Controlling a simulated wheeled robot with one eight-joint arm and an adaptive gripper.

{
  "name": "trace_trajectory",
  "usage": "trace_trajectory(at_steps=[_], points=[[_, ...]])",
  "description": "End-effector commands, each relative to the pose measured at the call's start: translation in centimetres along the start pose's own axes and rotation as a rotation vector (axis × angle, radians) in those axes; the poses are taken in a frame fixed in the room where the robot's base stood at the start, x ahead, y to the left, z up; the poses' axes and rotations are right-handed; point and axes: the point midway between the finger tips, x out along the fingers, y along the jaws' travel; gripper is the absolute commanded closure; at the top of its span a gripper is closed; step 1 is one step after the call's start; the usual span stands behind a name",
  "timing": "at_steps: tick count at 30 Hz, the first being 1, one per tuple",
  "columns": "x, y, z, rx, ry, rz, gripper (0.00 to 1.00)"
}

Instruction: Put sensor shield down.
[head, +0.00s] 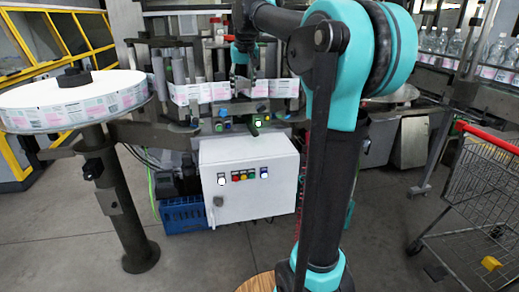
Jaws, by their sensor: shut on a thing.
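My gripper (243,70) is small and dark at the end of my teal and black arm, left of the arm's upright link. It points down in front of the labelling machine, at the height of the printed label web. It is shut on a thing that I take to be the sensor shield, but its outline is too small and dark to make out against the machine. I cannot tell whether that thing touches the machine.
A large label reel (75,103) stands on a post at left. The label web (205,93) runs across the machine above a white control box (248,178). A blue crate (184,215) is on the floor. Bottles (455,47) line a conveyor at right, behind a trolley (480,190).

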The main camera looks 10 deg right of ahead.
Motion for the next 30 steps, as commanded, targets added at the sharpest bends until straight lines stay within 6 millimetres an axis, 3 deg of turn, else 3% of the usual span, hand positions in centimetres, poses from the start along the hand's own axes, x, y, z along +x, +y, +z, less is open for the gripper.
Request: trace_trajectory(at_steps=[8,21,30], points=[[3.8,0.1,1.9,0.0,0.0,0.0,0.89],[13.4,0.1,5.8,0.0,0.0,0.0,0.89],[16.2,0.1,6.9,-0.001,0.0,0.0,0.89]])
